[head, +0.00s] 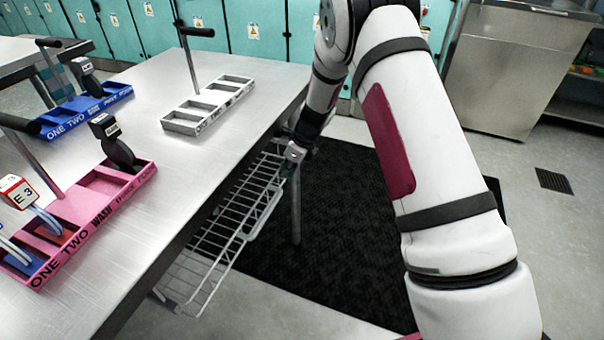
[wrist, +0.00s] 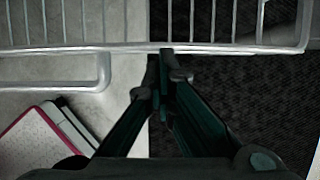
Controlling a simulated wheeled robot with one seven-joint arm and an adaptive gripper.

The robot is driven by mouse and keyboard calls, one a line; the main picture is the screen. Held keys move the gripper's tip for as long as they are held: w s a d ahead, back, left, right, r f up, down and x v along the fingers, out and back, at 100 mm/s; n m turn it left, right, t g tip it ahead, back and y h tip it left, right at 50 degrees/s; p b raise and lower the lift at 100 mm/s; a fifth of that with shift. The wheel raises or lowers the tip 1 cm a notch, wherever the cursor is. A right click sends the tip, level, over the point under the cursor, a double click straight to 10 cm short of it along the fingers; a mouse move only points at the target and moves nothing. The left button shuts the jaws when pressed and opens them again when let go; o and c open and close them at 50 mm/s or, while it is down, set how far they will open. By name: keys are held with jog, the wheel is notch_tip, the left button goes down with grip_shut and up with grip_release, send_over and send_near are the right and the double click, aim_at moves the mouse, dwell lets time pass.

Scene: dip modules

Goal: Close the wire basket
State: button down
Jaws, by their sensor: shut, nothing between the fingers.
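The wire basket (head: 236,216) is a white wire drawer under the metal table. In the head view it sticks out past the table edge over the black mat. In the wrist view its front rim (wrist: 80,51) and wires run across the top. My gripper (wrist: 163,62) is shut and empty, with its fingertips at the rim near the middle of the picture. Whether they touch it I cannot tell. In the head view my gripper (head: 294,155) is at the basket's far end and partly hidden by the arm.
The metal table (head: 185,160) stands at the left. It holds a grey tray (head: 183,124), a pink tray (head: 110,205) and a blue tray (head: 88,112). A table leg (head: 295,205) stands by the basket. Black mat (head: 340,220) covers the floor to the right.

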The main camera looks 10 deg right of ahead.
jog(key=shift+w+a, duration=0.3)
jog(key=shift+a, duration=0.25)
